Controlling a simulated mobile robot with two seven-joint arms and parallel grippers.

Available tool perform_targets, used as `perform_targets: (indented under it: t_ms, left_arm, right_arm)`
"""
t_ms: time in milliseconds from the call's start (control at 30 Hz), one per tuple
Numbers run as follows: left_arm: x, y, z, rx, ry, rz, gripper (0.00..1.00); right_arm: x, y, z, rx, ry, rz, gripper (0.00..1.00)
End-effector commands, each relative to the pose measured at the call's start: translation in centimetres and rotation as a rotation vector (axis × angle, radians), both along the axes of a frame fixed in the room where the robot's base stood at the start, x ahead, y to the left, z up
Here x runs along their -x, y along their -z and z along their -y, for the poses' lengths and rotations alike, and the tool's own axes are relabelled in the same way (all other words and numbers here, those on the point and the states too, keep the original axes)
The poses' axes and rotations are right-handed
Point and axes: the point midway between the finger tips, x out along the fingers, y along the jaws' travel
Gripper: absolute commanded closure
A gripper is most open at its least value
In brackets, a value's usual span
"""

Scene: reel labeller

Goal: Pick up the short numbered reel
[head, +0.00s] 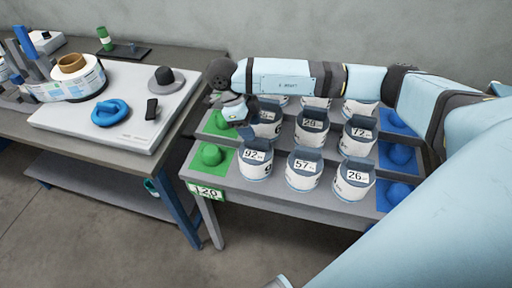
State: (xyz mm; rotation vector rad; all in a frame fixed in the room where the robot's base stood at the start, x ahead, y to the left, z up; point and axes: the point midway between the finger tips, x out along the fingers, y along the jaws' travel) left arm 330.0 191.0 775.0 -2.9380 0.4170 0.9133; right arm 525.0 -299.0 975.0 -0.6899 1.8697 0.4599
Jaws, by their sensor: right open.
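White reels with dark blue tops and number cards stand in rows on a grey table (280,207). The front row reads 92 (256,170), 57 (303,180) and 26 (352,189). Behind them are 29 (311,140), 72 (357,147) and a reel (267,130) whose number is partly covered. My arm hides much of the back row. I cannot tell which reel is the short one. My right gripper (240,118) is open, pointing down at the table's left side, beside the partly covered reel; I cannot tell whether it touches it. My left gripper is out of view.
Green pads with green knobs (211,155) line the table's left side, blue pads with blue knobs (400,155) its right. A green tag reading 120 (206,192) hangs at the front left corner. A bench (108,163) with a white board (150,85) stands left, across a gap.

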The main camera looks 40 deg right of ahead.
Motion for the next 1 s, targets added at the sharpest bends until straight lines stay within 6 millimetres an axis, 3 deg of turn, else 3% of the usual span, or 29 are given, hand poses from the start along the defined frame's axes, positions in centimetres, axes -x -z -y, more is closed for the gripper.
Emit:
perform_targets:
  t_ms: [233,500,733,967,1000]
  left_arm:
    - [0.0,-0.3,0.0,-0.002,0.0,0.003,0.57]
    - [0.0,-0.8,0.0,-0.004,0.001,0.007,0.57]
    - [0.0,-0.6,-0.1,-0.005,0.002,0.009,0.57]
    - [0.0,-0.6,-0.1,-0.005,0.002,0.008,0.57]
    - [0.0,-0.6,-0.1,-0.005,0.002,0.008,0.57]
  right_arm:
    - [0.4,1.5,0.4,-0.001,0.001,-0.002,0.49]
    - [1.3,5.0,1.3,-0.001,0.0,-0.001,0.49]
    - [1.4,5.3,1.3,-0.001,0.0,0.001,0.49]
    - [1.4,5.3,1.3,-0.001,0.0,0.0,0.99]
    - [1.4,5.3,1.3,-0.001,0.0,0.0,1.0]
